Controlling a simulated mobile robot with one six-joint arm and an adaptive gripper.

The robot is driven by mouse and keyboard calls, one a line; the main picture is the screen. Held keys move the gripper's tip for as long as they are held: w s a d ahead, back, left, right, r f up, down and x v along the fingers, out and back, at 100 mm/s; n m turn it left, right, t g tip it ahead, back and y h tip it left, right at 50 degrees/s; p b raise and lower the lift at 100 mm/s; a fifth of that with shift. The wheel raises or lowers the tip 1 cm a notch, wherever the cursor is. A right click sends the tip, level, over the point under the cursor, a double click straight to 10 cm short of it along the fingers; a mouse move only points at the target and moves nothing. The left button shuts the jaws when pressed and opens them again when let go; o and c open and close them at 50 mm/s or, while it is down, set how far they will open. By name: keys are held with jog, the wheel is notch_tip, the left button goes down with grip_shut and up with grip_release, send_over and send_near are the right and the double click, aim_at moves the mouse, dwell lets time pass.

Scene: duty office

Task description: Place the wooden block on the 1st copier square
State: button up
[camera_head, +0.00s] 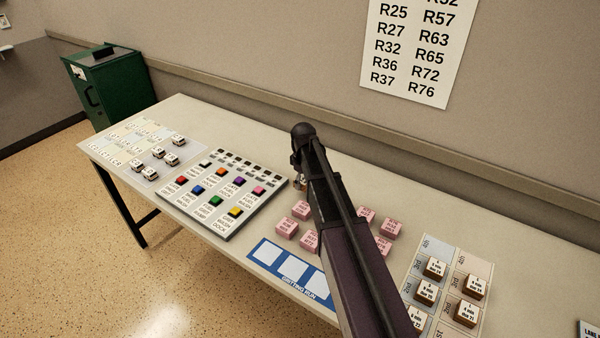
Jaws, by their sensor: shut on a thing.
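My gripper (299,181) hangs at the far end of my dark arm, above the table between the button board and the pink blocks. Only a small part of it shows beside the arm, and it is shut on what seems to be a wooden block, mostly hidden. A light board (479,258) at the right has two columns of squares marked with ranks such as 2nd, 3rd and 4th; the column names cannot be read. Wooden blocks with white labelled tops stand on it, such as one in the left column (434,267) and one in the right column (474,287). The lower squares are cut off.
Several pink blocks (287,228) lie around my arm. A blue card with pale squares (264,252) lies at the front edge. A board of coloured buttons (223,230) and a sheet with white blocks (150,137) lie to the left. The wall (250,50) runs behind the table.

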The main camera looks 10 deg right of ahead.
jog(key=s, duration=0.7)
jog(key=s+a+r, duration=0.1)
jog(key=s, duration=0.2)
jog(key=shift+s+p, duration=0.2)
jog(key=shift+p, duration=0.2)
jog(key=shift+s+f, duration=0.1)
dwell(0.3)
